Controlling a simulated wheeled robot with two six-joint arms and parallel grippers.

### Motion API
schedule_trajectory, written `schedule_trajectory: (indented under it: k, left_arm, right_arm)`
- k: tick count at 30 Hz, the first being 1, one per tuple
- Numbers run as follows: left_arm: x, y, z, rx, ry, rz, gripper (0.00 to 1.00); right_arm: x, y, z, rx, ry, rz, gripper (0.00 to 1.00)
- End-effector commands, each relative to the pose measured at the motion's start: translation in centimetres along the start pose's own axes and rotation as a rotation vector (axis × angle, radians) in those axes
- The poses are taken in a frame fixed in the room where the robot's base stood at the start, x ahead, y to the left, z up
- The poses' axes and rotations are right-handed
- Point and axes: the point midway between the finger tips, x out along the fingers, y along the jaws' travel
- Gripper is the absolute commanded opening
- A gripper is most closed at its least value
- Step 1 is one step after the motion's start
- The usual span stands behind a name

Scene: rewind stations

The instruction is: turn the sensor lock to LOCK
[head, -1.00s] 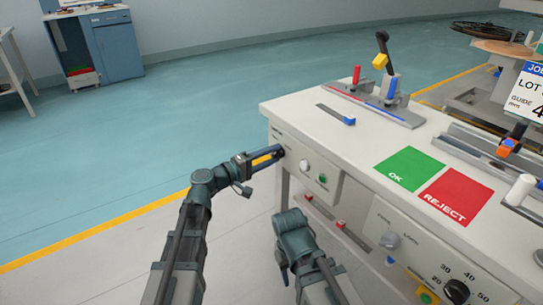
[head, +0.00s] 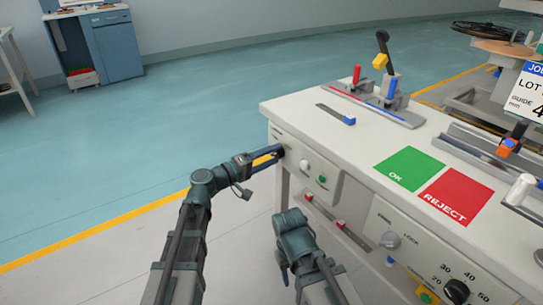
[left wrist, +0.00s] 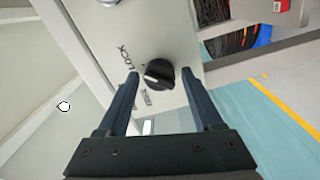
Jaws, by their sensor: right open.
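A black round knob (left wrist: 158,75) with a white pointer mark sits on a pale panel in the left wrist view. The word LOCK (left wrist: 125,57) is printed to its upper left, and a smaller label (left wrist: 146,97), too blurred to read, is below it. The white mark points left, between the two labels. My left gripper (left wrist: 162,76) is open, one finger on each side of the knob, with gaps showing. In the head view my left gripper (head: 278,152) is at the bench's left end panel and largely hides the knob. My right gripper (head: 284,271) is open and empty, low before the bench.
Beside the left gripper, the panel has a grey knob (head: 304,165) and a green button (head: 322,180). Another grey knob (head: 390,240) marked LOCK is on the front panel. The bench top (head: 300,108) carries OK (head: 408,166) and REJECT (head: 455,196) pads. Floor at left is clear.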

Motion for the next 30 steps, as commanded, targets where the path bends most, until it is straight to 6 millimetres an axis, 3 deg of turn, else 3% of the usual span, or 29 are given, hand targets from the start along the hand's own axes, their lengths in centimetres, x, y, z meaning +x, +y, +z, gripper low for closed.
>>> schedule_trajectory:
  k: [13,30]
  left_arm:
    - [-0.8,0.0,-0.1,-0.003,0.004,0.001,0.79]
    - [-11.7,0.0,0.0,-0.002,0.005,0.0,0.79]
  right_arm:
    - [0.0,0.0,0.0,0.0,0.0,0.0,0.5]
    - [0.0,0.0,0.0,0.0,0.0,0.0,0.5]
